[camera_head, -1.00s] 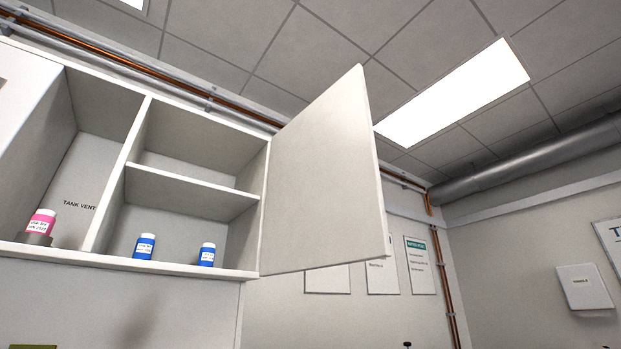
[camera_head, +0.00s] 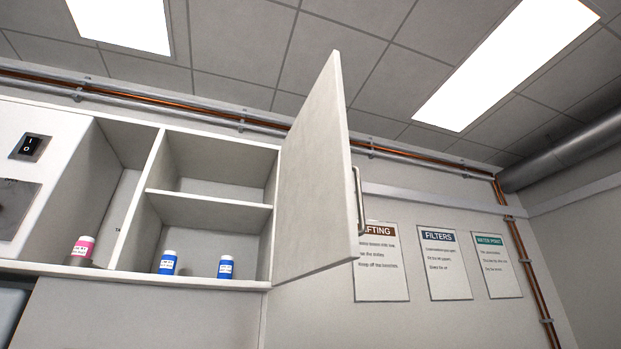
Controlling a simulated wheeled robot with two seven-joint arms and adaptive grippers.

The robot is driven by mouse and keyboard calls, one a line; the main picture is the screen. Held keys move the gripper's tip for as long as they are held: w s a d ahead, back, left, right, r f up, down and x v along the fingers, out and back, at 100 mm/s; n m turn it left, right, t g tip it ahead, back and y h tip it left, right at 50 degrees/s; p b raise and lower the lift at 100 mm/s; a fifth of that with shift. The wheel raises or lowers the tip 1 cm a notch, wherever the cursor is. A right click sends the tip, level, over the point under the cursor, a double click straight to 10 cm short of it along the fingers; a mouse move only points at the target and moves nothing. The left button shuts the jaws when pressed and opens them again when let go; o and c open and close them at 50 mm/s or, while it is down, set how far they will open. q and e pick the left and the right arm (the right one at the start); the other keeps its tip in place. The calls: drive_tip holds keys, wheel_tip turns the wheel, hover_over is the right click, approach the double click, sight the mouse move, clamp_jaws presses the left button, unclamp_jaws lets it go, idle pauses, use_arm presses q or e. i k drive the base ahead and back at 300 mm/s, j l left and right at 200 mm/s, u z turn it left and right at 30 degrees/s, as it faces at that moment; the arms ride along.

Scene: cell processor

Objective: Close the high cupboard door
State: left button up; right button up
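The high cupboard (camera_head: 210,198) is on the wall at the left, with one shelf inside. Its white door (camera_head: 318,170) stands wide open, hinged at the cupboard's right side and swung out toward me. A metal bar handle (camera_head: 358,200) shows on the door's outer face near its free edge. Two blue bottles with white caps, one at the left (camera_head: 168,263) and one at the right (camera_head: 225,267), stand on the cupboard floor. Neither of my grippers is in view.
A pink bottle (camera_head: 83,248) stands in the open bay left of the cupboard. A panel with a black switch (camera_head: 31,147) is at the far left. Pipes (camera_head: 400,155) run along the wall above. Several posters (camera_head: 440,262) hang right of the door. The space before the door looks clear.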

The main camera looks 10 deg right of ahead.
sight(316, 232)
drive_tip(key=l+u, duration=0.15)
drive_tip(key=l, duration=0.25)
drive_tip(key=k+l+u, duration=0.2)
drive_tip(key=l, duration=0.2)
drive_tip(key=l+u, duration=0.15)
drive_tip(key=l, duration=0.3)
drive_tip(key=k+l+u, duration=0.15)
drive_tip(key=l, duration=0.2)
drive_tip(key=k+l+u, duration=0.2)
drive_tip(key=l, duration=0.2)
drive_tip(key=i, duration=0.1)
